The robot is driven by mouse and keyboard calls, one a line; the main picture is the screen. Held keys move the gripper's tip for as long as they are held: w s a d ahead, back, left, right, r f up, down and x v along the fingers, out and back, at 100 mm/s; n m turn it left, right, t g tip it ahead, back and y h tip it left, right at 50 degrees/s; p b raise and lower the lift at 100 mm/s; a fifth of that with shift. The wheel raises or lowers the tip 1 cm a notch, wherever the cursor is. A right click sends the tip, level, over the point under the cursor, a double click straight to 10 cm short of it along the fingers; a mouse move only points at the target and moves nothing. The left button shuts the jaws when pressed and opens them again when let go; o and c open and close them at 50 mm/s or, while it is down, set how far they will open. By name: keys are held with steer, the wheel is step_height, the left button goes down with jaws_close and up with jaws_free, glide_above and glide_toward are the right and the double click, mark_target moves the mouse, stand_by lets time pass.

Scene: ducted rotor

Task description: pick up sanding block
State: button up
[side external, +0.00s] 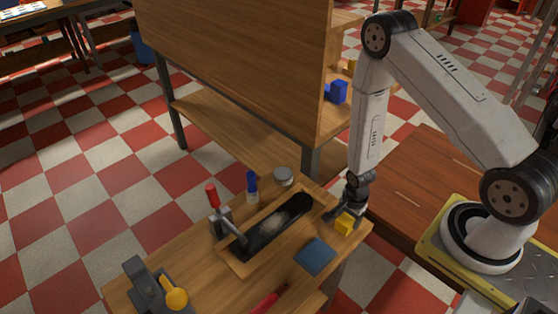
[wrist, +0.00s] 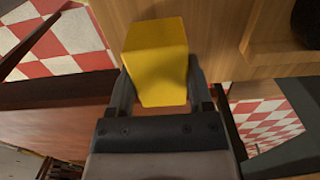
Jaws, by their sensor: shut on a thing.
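The sanding block is a small yellow block (side external: 345,224) near the right corner of the wooden workbench (side external: 190,268) in the side view. It fills the space between the fingers in the wrist view (wrist: 156,62). My gripper (side external: 343,214) is shut on it, with one finger on each side; the gripper also shows in the wrist view (wrist: 157,90). The block is at or just above the bench top; I cannot tell whether it touches.
A blue cloth pad (side external: 315,256) lies in front. A blue-capped bottle (side external: 252,187) and grey tin (side external: 284,176) stand behind. A red-handled tool (side external: 268,300) is nearer.

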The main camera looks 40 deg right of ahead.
mark_target(347, 219)
steer(key=shift+r, duration=4.65)
steer(key=o, duration=0.6)
steer(key=shift+c, duration=0.2)
steer(key=c, duration=0.4)
steer(key=shift+o, duration=0.2)
steer(key=shift+a, duration=0.55)
steer(key=a+f, duration=0.1)
steer(key=a, duration=1.2)
